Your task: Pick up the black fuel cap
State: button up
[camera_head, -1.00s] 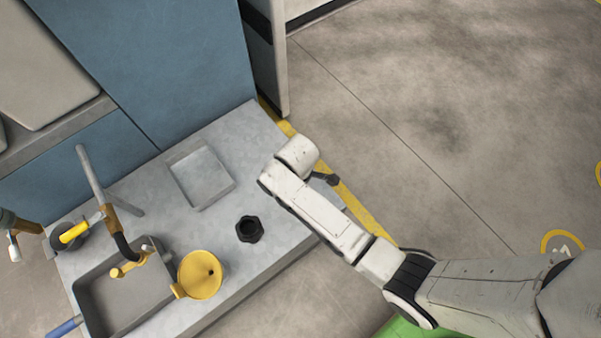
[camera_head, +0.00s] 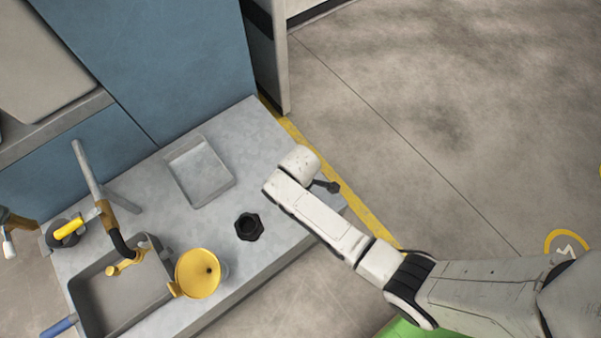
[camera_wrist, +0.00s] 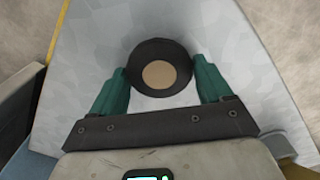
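The black fuel cap (camera_head: 249,227) sits on the grey worktop (camera_head: 262,135), right of the yellow funnel-like piece. It has a notched rim and a dark hollow top. In the wrist view the black cap (camera_wrist: 160,48) shows as a dark ring with a tan round middle. My gripper (camera_wrist: 162,75) has two green fingers spread apart, with the cap seen between and beyond their tips. I cannot tell the remaining height from this view. In the head view my wrist is above the worktop's right edge, and the fingers are mostly hidden.
A shallow grey tray (camera_head: 199,172) lies behind the cap. A yellow funnel-like piece (camera_head: 198,273) and a sunken basin (camera_head: 119,293) with a hose nozzle (camera_head: 121,245) are to the left. A blue cabinet (camera_head: 165,60) stands at the back. Worktop around the cap is bare.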

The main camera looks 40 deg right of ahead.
jog(key=c, duration=0.6)
jog(key=shift+r, duration=0.1)
jog(key=shift+c, duration=0.2)
